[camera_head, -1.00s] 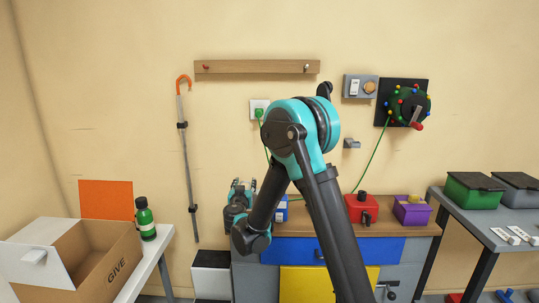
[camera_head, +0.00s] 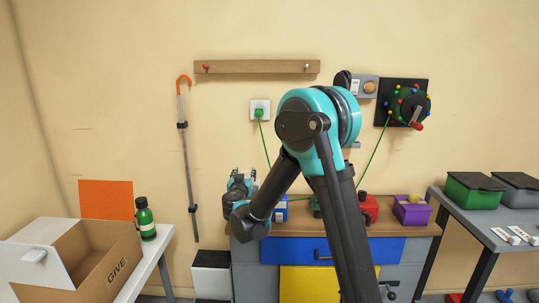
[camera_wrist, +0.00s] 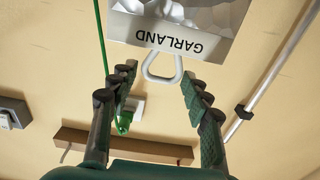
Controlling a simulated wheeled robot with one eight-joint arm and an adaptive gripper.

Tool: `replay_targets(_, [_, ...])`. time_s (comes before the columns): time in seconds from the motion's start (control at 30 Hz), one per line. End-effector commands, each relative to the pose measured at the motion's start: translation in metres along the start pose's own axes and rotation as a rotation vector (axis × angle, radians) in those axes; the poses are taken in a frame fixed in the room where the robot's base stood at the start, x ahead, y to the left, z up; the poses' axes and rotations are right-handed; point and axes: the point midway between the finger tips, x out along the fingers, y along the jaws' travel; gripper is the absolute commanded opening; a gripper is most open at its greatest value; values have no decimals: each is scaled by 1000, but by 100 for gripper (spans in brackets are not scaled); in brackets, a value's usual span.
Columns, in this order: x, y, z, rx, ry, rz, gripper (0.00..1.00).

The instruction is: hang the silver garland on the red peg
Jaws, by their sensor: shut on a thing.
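The silver garland (camera_wrist: 190,40) is a shiny silver piece with a pale panel reading GARLAND and a white loop (camera_wrist: 163,70).
A pale peg (camera_head: 307,68) is at the rail's right end. An orange-handled cane (camera_head: 187,145) hangs left of my gripper. A green cord (camera_head: 264,140) runs from the wall socket (camera_head: 259,106). The workbench (camera_head: 400,228) holds coloured boxes. The wall between rail and socket is clear.

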Motion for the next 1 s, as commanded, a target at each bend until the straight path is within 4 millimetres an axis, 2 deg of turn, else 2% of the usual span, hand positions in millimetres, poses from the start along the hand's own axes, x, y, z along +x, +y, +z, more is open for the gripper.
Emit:
replay_targets(0.43, [0, 0, -19, 0, 0, 0, 19])
replay_targets(1.0, [0, 0, -20, 0, 0, 0, 19])
